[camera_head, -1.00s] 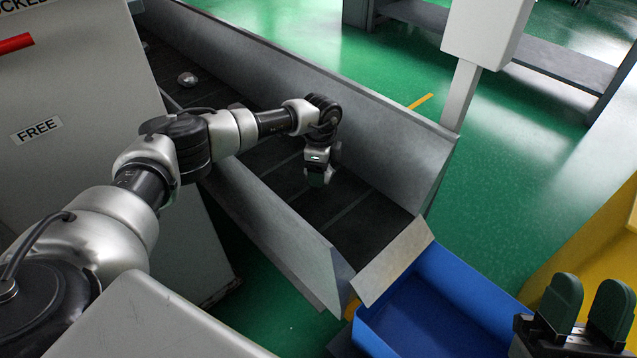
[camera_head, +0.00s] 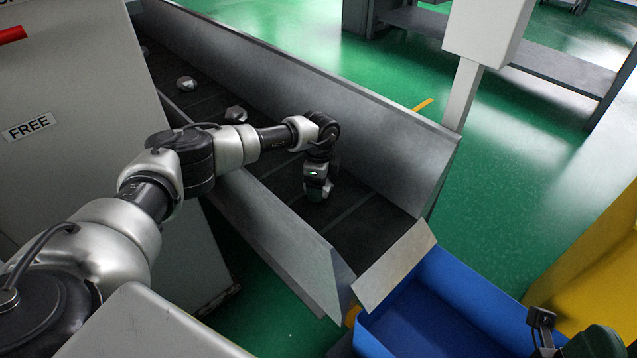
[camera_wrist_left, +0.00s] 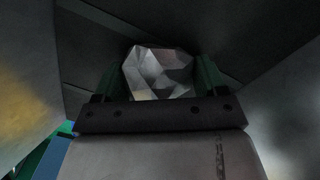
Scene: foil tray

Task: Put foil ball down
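The foil ball (camera_wrist_left: 158,75) is a crumpled, faceted silver lump. In the left wrist view it fills the gap between the two green fingertips of my left gripper (camera_wrist_left: 160,78), with a finger against each side. In the head view this gripper (camera_head: 318,190) points down low over the dark belt (camera_head: 365,225), and a bit of the foil (camera_head: 327,188) shows at its tips. Whether the ball touches the belt is hidden. My right gripper (camera_head: 590,345) is only partly in view at the bottom right corner, its opening cut off.
Other foil lumps lie farther up the belt, one (camera_head: 186,83) and another (camera_head: 236,114) beside my left arm. Sloping metal walls (camera_head: 390,140) flank the belt. A blue bin (camera_head: 440,310) stands at its lower end. A grey cabinet (camera_head: 80,90) stands at the left.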

